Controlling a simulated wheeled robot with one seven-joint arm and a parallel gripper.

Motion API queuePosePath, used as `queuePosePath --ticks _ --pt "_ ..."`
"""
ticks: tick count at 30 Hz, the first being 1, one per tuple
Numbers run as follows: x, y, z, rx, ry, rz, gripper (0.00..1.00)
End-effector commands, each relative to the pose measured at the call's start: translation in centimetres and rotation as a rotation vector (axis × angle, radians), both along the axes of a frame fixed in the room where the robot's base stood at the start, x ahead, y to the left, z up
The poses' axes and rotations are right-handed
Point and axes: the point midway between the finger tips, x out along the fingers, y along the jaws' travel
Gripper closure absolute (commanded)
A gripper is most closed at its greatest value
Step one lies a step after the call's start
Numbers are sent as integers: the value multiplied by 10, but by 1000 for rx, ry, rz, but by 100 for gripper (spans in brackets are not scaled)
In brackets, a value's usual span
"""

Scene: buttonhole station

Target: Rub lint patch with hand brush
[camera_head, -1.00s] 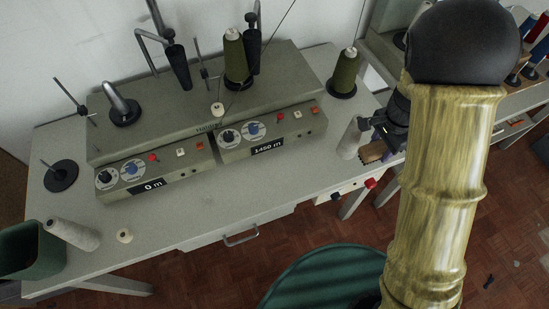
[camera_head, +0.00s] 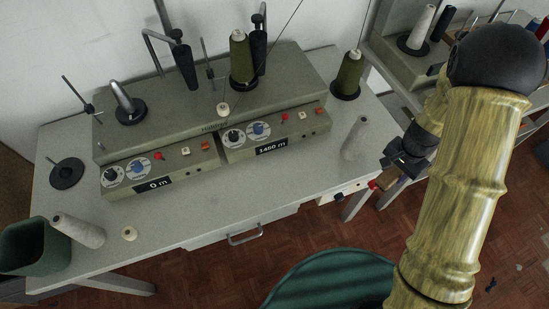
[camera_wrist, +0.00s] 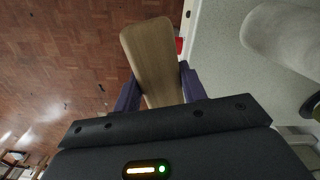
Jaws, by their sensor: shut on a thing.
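My gripper (camera_head: 398,166) is beyond the right front corner of the table. In the wrist view its two dark fingers (camera_wrist: 160,90) are shut on the hand brush (camera_wrist: 152,50), gripping its sides. The brush shows a plain wooden back; its bristles are hidden. In the head view only a small brown part of the brush (camera_head: 387,179) shows below the gripper. In the wrist view the brush is over the floor, beside the table edge. I cannot make out a lint patch in either view.
The grey table (camera_head: 200,225) carries a winding machine (camera_head: 215,100) with dials. A pale cone (camera_head: 355,138) stands near the table's right end, close to my gripper. A green bin (camera_head: 35,245) is at the left. A green chair (camera_head: 325,275) stands in front.

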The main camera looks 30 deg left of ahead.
Motion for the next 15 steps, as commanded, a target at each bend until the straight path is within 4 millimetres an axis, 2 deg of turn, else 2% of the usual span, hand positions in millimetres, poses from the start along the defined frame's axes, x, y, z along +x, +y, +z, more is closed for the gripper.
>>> queuePosePath --ticks 1,6,15 --pt "0 -11 -11 1 5 28 77" --pt "4 -34 -40 1 4 147 77" --pt "9 -62 -81 1 2 326 77"
